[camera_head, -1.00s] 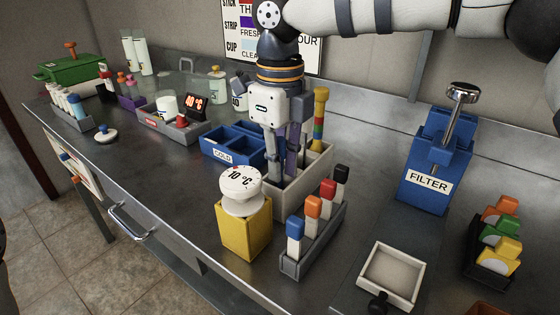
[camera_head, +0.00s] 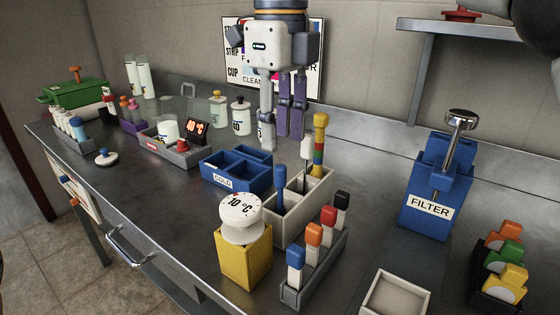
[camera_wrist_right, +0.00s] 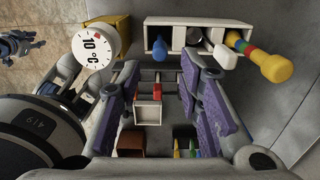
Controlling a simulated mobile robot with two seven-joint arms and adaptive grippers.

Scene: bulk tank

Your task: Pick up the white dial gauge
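The white dial gauge (camera_head: 240,216) reads "10 °C" and sits on top of a yellow block (camera_head: 244,258) near the front of the counter. In the right wrist view the gauge (camera_wrist_right: 97,46) is at the upper left, outside the fingers. My right gripper (camera_head: 279,135) is raised above and behind the gauge, pointing down. In the right wrist view its purple-padded fingers (camera_wrist_right: 160,85) are apart with nothing held between them. A small dark mechanical shape (camera_wrist_right: 15,45) over the floor may be my left gripper, but its fingers are unclear.
A white divided bin (camera_head: 292,216) with a blue-handled tool and a striped stick stands behind the gauge. A grey rack (camera_head: 318,272) of coloured sticks is right of it. A blue tray (camera_head: 232,180) is behind left. The blue filter stand (camera_head: 433,190) is farther right.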

